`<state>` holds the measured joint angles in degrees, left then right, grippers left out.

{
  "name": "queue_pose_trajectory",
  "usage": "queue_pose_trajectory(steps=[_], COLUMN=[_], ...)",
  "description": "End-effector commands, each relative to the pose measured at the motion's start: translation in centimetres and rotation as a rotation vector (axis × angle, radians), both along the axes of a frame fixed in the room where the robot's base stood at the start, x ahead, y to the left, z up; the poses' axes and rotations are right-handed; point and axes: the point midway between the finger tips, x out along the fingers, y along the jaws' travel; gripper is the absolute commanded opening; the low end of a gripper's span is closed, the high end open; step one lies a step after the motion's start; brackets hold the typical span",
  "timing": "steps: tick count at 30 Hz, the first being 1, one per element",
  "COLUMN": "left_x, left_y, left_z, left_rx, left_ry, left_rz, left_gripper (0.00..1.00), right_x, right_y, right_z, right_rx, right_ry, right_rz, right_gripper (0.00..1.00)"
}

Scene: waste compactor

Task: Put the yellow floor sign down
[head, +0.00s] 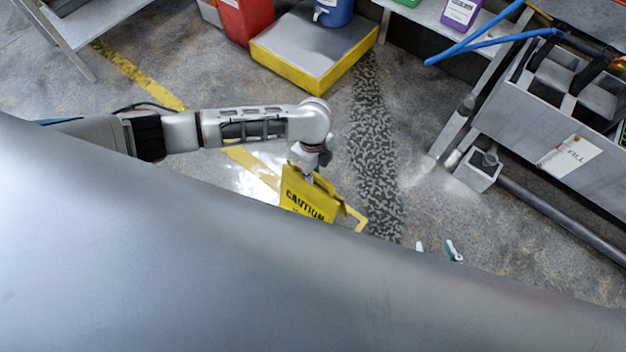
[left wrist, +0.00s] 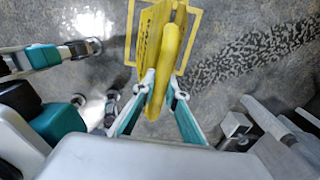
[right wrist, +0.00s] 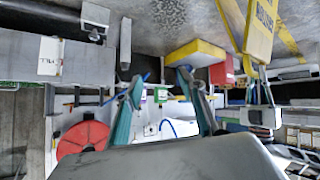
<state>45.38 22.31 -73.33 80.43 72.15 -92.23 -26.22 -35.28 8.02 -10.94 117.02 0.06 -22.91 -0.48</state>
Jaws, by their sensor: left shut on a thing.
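The yellow floor sign (head: 305,195), with "CAUTION" on its face, hangs folded below my left gripper (head: 315,165) in the head view; my grey body hides its lower end. In the left wrist view my left gripper (left wrist: 162,88) is shut on the top edge of the sign (left wrist: 172,45). The sign also shows at the upper right of the right wrist view (right wrist: 260,35). My right gripper (right wrist: 160,82) is open and empty, its two tips (head: 437,250) showing apart in the head view, to the right of the sign.
A yellow outline (left wrist: 197,30) is painted on the floor below the sign. A dark patterned strip (head: 375,150) runs beside it. A yellow-edged platform (head: 315,55) stands behind, with a red container (head: 246,18) nearby. A grey machine (head: 550,120) and pipe stand at the right.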

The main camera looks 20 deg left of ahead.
Motion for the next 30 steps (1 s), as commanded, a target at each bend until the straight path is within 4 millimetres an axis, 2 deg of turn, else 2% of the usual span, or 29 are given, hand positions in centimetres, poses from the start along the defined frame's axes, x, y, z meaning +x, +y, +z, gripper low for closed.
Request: queue_pose_trajectory(steps=[7,10,16,24,25,27,30], left_x=[-0.2,-0.2,0.1,0.1,0.0,0.0,0.0], left_y=[0.0,-0.1,-0.1,-0.1,0.0,0.0,0.0], left_z=[-3.7,-5.1,-5.3,-5.6,-5.7,-5.6,-5.6], left_rx=[-0.001,-0.001,-0.002,-0.002,0.0,0.0,0.0], left_ry=[0.007,0.006,-0.002,-0.002,0.001,0.001,0.001], left_rz=[0.0,0.001,-0.001,0.0,0.0,0.0,0.0], left_gripper=[0.0,0.0,0.0,0.0,0.15,0.29,0.29], right_x=[-1.3,-1.4,-0.7,-0.7,-0.7,-0.6,-0.6], right_y=[-0.1,-0.1,-0.1,-0.2,-0.2,-0.2,-0.2], right_z=[-2.5,-2.8,-1.9,-1.9,-1.9,-1.9,-1.9], right_rx=[-0.014,-0.018,-0.018,-0.017,-0.017,-0.018,-0.018], right_ry=[0.036,0.038,0.019,0.018,0.018,0.018,0.017], right_rz=[0.007,0.009,0.009,0.009,0.009,0.008,0.008], right_gripper=[0.4,0.4,0.4,0.4,0.4,0.4,0.4])
